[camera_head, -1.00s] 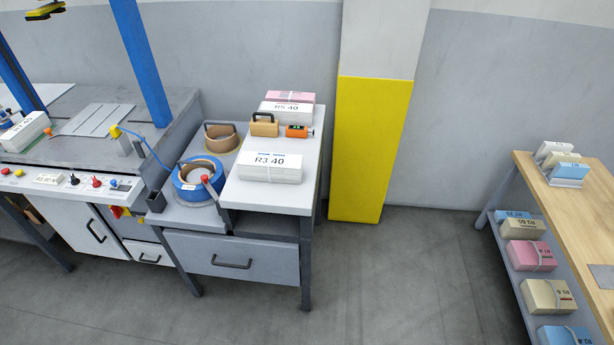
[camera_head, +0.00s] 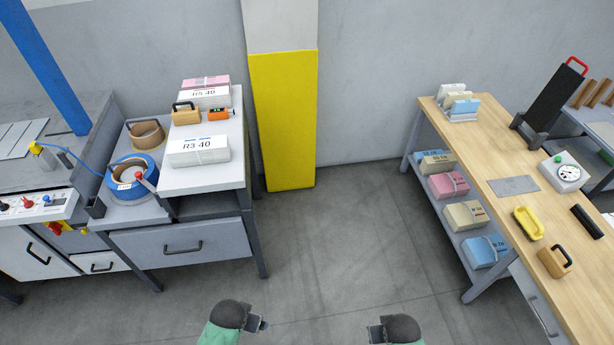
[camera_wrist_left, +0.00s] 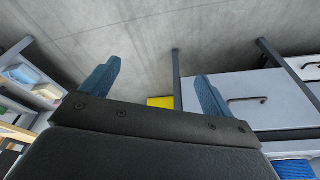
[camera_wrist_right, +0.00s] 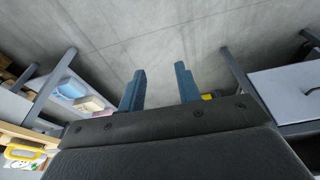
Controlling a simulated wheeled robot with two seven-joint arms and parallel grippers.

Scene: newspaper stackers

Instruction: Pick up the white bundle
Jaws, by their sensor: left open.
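A white bundle labelled R3 40 (camera_head: 199,151) lies flat on the near part of the light-topped side table (camera_head: 205,180) at left in the head view. A second white bundle labelled R5 40 (camera_head: 204,97) lies farther back on the same table, next to a pink bundle (camera_head: 205,81). My left gripper (camera_head: 262,325) is low at the bottom of the head view, well away from the bundles. In its wrist view its fingers (camera_wrist_left: 155,85) are wide apart and empty. My right gripper (camera_head: 375,333) is to its right; its fingers (camera_wrist_right: 160,87) are apart, less widely, and empty.
A yellow-clad pillar (camera_head: 284,120) stands right of the side table. A wooden bench (camera_head: 480,150) with shelved bundles is at right. The floor (camera_head: 345,240) between is clear.

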